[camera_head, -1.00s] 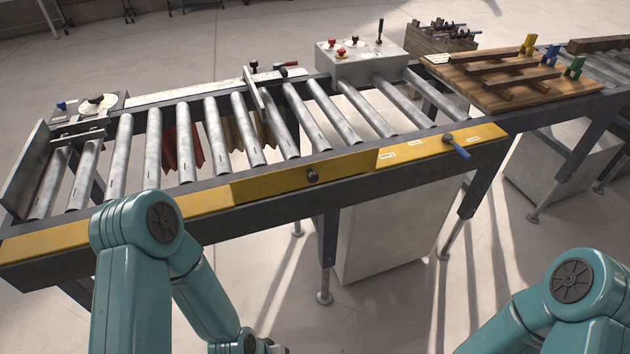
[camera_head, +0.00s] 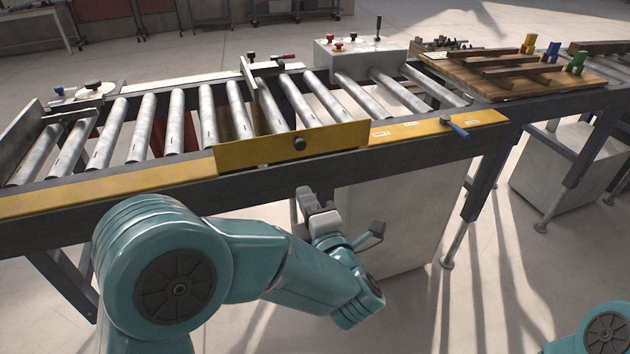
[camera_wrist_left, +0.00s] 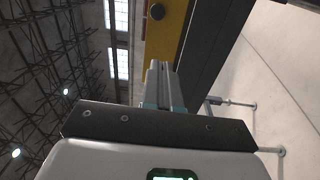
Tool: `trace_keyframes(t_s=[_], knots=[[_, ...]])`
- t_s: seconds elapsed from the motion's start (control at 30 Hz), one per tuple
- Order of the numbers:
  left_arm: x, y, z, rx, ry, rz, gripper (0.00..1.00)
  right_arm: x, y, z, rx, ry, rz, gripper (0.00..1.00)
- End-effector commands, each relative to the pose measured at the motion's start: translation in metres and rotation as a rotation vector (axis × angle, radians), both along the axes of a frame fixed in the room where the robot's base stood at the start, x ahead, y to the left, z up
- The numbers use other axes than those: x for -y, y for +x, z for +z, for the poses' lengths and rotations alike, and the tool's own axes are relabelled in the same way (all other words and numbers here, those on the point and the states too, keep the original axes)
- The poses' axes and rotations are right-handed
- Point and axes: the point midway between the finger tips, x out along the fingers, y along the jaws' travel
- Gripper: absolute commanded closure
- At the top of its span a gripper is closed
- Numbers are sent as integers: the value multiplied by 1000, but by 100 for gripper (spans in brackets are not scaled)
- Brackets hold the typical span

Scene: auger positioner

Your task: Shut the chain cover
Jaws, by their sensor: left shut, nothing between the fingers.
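The chain cover (camera_head: 250,150) is a yellow panel with a black round knob (camera_head: 299,143), along the near rail of the roller conveyor. It stands tilted up, its top edge above the yellow strip on either side. My left gripper (camera_head: 303,192) is shut and empty, in front of the rail and just below the cover, fingers pointing up. In the left wrist view, the shut fingers (camera_wrist_left: 163,66) point toward the yellow cover (camera_wrist_left: 166,38) and its knob (camera_wrist_left: 157,11). I cannot tell whether they touch it. My right gripper is out of view.
Metal rollers (camera_head: 176,122) lie behind the cover. A blue-handled lever (camera_head: 455,128) sits on the rail to the right. A grey control box (camera_head: 360,60) and a wooden board (camera_head: 500,80) with coloured clamps stand farther back. The floor in front is open.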

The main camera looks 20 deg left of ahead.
Motion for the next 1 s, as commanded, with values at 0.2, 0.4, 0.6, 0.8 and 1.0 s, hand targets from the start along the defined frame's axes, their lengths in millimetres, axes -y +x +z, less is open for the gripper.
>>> trace_keyframes(t_s=[0.2,0.4,0.6,0.8,1.0], knots=[[29,-4,5,44,-10,-74,100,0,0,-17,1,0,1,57],[14,20,10,42,-8,-73,100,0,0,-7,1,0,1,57],[-8,57,13,41,-7,-74,100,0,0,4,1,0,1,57],[-26,89,16,42,-7,-76,100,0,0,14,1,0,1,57],[-35,108,16,41,-7,-81,100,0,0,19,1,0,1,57]])
